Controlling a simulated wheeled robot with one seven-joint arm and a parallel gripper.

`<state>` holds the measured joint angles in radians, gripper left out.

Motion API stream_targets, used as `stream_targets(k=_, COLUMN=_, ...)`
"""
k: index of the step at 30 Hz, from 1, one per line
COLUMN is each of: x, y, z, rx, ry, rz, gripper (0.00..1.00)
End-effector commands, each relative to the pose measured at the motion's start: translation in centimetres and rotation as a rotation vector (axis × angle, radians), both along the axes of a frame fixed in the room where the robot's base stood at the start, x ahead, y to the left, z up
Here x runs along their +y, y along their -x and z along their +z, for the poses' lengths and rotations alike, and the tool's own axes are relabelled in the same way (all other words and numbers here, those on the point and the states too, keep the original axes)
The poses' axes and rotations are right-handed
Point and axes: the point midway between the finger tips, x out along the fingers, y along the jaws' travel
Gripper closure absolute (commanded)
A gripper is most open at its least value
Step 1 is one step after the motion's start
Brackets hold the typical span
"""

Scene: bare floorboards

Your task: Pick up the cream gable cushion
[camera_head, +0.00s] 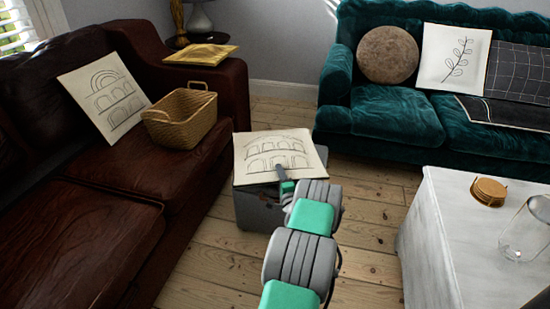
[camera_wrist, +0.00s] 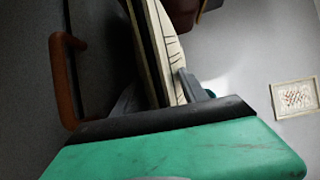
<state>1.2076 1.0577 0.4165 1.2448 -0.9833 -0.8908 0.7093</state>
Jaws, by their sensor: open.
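A cream cushion (camera_head: 277,155) with a dark line drawing of arches lies on a grey box (camera_head: 258,207) in the head view. A similar cream cushion with arches (camera_head: 105,97) leans on the brown sofa; I cannot tell from the drawings which is the gable one. My gripper (camera_head: 281,173) is at the near edge of the cushion on the box. In the wrist view, the open fingers of my gripper (camera_wrist: 156,88) stand on either side of that cushion's edge (camera_wrist: 160,45). Whether either finger touches it is unclear.
The brown leather sofa (camera_head: 85,240) is at left, with a wicker basket (camera_head: 180,120) on it. A teal sofa (camera_head: 385,120) stands at back right. A whitewashed table (camera_head: 450,235) stands at right. Floorboards (camera_head: 215,255) are clear between them.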

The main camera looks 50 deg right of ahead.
Motion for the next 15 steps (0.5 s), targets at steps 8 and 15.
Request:
stream_targets(k=8, x=-0.03, y=-0.30, z=0.03, rx=0.001, ry=-0.001, rz=0.002, gripper=0.54)
stream_targets(k=15, x=0.05, y=-0.36, z=0.03, rx=0.001, ry=-0.001, rz=0.004, gripper=0.74)
